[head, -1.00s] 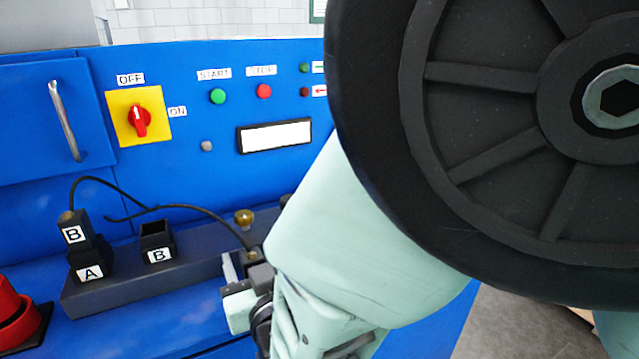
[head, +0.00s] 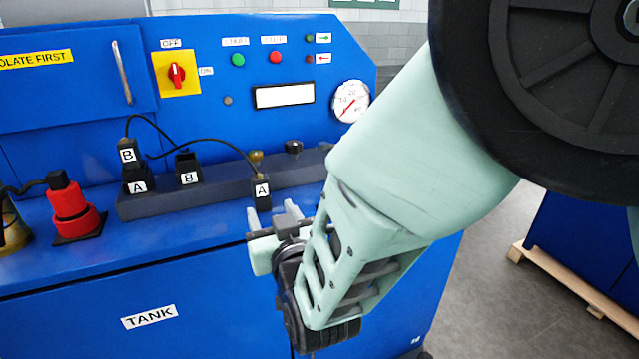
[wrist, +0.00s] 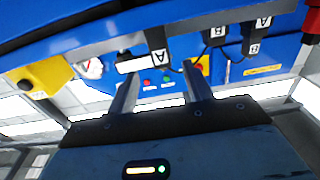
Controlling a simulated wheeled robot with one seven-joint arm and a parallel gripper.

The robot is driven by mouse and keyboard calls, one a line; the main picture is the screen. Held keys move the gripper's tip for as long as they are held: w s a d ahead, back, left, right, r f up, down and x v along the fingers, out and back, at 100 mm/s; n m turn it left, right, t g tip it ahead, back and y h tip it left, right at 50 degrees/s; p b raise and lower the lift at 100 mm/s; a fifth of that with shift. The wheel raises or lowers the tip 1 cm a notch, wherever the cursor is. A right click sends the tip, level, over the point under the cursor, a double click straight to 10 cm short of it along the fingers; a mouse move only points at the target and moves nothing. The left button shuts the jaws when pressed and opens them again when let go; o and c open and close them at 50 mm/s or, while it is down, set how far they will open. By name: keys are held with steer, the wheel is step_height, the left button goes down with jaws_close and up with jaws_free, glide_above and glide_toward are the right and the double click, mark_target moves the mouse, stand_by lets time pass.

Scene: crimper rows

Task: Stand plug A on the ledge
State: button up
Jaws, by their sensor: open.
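Plug A (head: 261,191) is a black block with a white A label and a cable from its top. It stands upright on the dark grey ledge (head: 222,193), near the front edge. My gripper (head: 265,212) is open and empty, just in front of plug A and apart from it. In the wrist view, which is upside down, plug A (wrist: 157,40) lies beyond the gap between my open fingers (wrist: 160,72). Plug B (head: 127,152) sits in the socket labelled A (head: 138,184) at the ledge's left. The socket labelled B (head: 188,171) is empty.
A black cable (head: 205,141) links plug B and plug A. A brass knob (head: 256,157) and a black knob (head: 293,147) are behind plug A on the ledge. A red plug (head: 70,205) stands at the left. The blue front deck before the ledge is partly clear.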

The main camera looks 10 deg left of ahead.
steer(key=s+d+g+h, duration=0.4)
steer(key=s+d+g, duration=0.3)
steer(key=s+d, duration=0.4)
steer(key=s+d+f+n+g+h, duration=0.1)
steer(key=s+d+g+h, duration=0.4)
steer(key=d, duration=1.3)
steer(key=s+g, duration=0.3)
steer(key=s, duration=0.4)
steer(key=shift+d, duration=0.4)
steer(key=shift+a, duration=0.1)
